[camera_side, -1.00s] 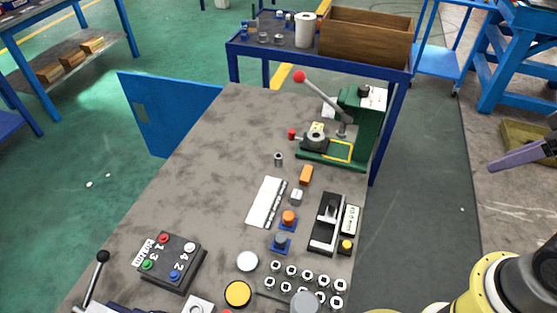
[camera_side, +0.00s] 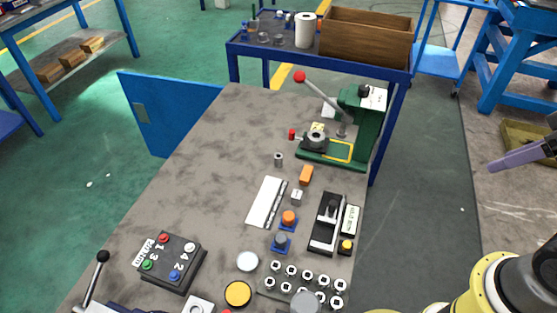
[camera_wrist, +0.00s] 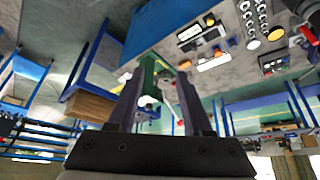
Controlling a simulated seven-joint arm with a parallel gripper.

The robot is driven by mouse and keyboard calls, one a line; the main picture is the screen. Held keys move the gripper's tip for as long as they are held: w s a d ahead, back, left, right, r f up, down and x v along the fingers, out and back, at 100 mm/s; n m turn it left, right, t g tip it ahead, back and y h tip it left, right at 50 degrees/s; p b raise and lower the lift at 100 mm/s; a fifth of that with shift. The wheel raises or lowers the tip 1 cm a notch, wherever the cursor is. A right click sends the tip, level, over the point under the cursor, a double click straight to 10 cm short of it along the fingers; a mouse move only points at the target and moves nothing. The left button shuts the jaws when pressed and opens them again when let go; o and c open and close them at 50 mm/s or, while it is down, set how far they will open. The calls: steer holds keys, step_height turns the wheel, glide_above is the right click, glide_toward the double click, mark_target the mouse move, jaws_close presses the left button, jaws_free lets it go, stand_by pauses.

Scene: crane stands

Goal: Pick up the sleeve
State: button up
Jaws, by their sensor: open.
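The sleeve is most likely the small grey metal cylinder (camera_side: 278,159) standing upright on the grey worktable, left of the green press, in the side view. I cannot make it out in the wrist view. My gripper (camera_wrist: 153,84) is open in the wrist view, with its two purple-grey fingers spread and nothing seen held between them. In the side view only a purple finger of it shows at the right edge, beyond the table and far from the cylinder.
The green lever press (camera_side: 372,130) stands behind and right of the cylinder, its red-knobbed lever (camera_side: 300,77) reaching left. The table's left middle is clear.

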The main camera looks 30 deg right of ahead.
steer(key=shift+o, duration=1.1)
steer(key=g, duration=0.1)
glide_above(278, 156)
steer(key=s, duration=0.3)
steer(key=f, duration=2.7)
steer(key=shift+w+a+f, duration=0.25)
steer(key=shift+d+x, duration=0.15)
steer(key=shift+x, duration=1.45)
steer(key=shift+d+x, duration=0.15)
steer(key=shift+x, duration=1.45)
